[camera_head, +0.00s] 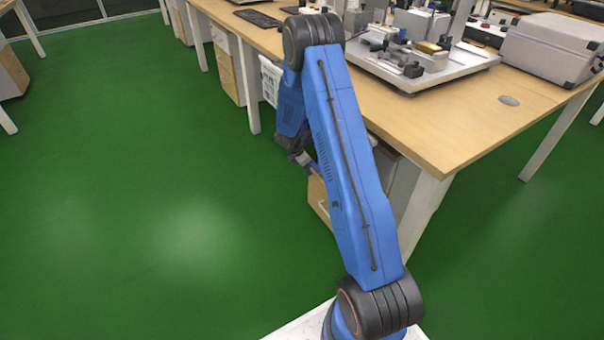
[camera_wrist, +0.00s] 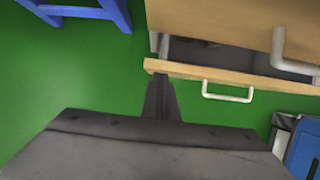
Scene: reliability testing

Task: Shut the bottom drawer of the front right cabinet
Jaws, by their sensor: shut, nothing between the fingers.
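The front right cabinet stands under the near end of the wooden desk, mostly hidden behind my blue arm in the head view. Its bottom drawer (camera_head: 318,199) is pulled out, with a light wood front. In the wrist view the drawer front (camera_wrist: 190,74) has a white handle (camera_wrist: 228,97), and a dark gap opens between it and the cabinet's wood face (camera_wrist: 225,18). My gripper (camera_wrist: 160,78) is shut and empty, its tip at the left end of the drawer front. Whether they touch is unclear. In the head view my gripper (camera_head: 304,161) is small and partly hidden.
A second white handle (camera_wrist: 290,55) sits on the cabinet face. The desk (camera_head: 440,135) carries a metal test rig (camera_head: 425,70) and a grey case (camera_head: 553,47). A desk leg (camera_head: 424,215) stands right of the cabinet. The green floor (camera_head: 150,200) to the left is clear.

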